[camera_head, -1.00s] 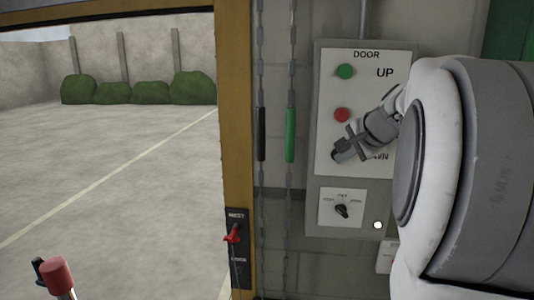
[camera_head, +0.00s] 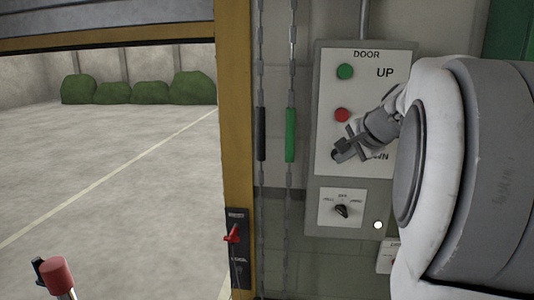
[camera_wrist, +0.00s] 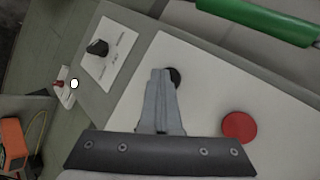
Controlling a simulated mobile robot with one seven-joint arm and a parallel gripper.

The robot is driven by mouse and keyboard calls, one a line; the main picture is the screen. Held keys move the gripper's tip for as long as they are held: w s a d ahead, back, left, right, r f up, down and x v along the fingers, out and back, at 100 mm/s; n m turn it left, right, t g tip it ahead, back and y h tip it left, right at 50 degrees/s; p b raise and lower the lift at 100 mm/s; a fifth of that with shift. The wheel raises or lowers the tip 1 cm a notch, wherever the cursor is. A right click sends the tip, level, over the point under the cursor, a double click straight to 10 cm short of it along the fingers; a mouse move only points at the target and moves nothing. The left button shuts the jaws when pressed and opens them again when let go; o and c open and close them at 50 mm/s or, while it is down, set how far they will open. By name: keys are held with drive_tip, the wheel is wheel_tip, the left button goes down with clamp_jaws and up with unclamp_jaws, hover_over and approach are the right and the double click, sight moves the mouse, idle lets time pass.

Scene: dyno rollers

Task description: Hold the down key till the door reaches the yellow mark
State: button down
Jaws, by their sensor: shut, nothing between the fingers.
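The door (camera_head: 110,30) shows as a grey panel with a dark bottom edge across the top of the opening. The control panel (camera_head: 335,180) carries a green UP key, a red key and a partly covered DOWN label. The black down key (camera_wrist: 175,77) shows just past my fingertips in the wrist view. My gripper (camera_head: 342,153) is shut and empty, its tips at that key; it also shows in the wrist view (camera_wrist: 162,74). The key is mostly hidden, so I cannot tell how far it is pressed. I cannot make out a distinct yellow mark on the yellow door frame (camera_head: 236,120).
A green key (camera_head: 345,71) and a red key (camera_head: 342,115) sit above my gripper. A rotary switch (camera_head: 342,210) and a lit white lamp (camera_head: 378,225) are below. Two hanging chains carry a black handle (camera_head: 261,134) and a green handle (camera_head: 290,134). The doorway floor looks clear.

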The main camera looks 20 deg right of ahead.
drive_tip(key=shift+s, duration=0.15)
drive_tip(key=shift+s+a, duration=0.4)
drive_tip(key=shift+s, duration=0.1)
